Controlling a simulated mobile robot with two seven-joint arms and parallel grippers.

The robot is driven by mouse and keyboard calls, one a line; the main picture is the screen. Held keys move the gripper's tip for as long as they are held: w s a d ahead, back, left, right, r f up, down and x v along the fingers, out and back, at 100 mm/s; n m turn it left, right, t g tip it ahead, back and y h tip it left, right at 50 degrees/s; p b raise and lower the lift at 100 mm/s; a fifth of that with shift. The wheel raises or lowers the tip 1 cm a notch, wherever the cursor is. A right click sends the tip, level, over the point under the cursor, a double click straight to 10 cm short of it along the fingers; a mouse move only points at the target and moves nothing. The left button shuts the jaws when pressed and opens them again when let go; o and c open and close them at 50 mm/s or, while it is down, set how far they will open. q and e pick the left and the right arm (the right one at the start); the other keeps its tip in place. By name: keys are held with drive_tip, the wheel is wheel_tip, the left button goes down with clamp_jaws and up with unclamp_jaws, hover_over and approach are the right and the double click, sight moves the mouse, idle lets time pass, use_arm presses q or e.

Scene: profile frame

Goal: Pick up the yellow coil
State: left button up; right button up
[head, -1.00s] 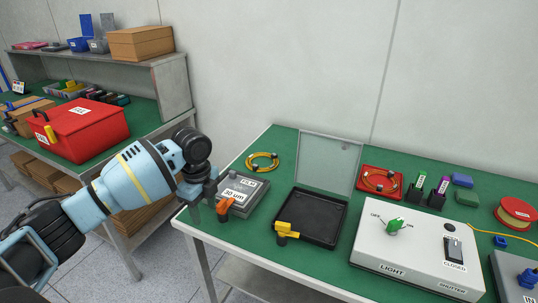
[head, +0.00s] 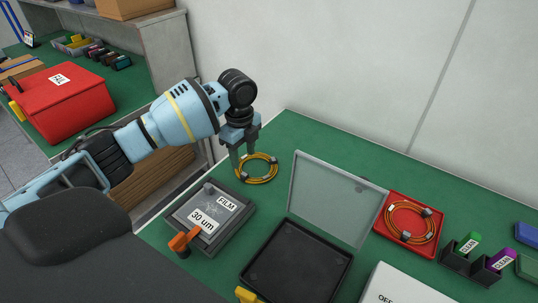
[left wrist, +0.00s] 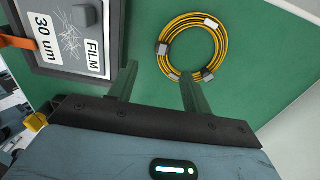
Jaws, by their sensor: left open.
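The yellow coil (head: 257,169) lies flat on the green table, near its back left edge. It is a ring of yellow cable with grey clips and a white tag, and it also shows whole in the left wrist view (left wrist: 163,50). My left gripper (head: 246,170) is just above the table at the coil's left side. Its two fingers (left wrist: 158,80) are apart with nothing held between them; in the left wrist view one fingertip is close to the ring's lower edge. I cannot tell whether it touches. My right gripper is not in view.
A grey FILM case (head: 207,216) with an orange latch lies in front of the coil. An open black box (head: 297,268) with a clear raised lid (head: 335,197) is to the right. A red tray (head: 429,246) holds an orange coil. The table behind the yellow coil is bare.

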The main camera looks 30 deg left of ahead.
sight(245, 174)
use_arm(q)
drive_tip(key=shift+w, duration=0.1)
drive_tip(key=shift+s+f, duration=0.25)
drive_tip(key=shift+f, duration=0.85)
drive_tip(key=shift+w+f, duration=0.1)
drive_tip(key=shift+f, duration=0.05)
drive_tip(key=f, duration=0.5)
drive_tip(key=shift+w, duration=0.2)
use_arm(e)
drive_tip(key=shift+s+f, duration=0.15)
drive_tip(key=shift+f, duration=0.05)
use_arm(q)
clamp_jaws()
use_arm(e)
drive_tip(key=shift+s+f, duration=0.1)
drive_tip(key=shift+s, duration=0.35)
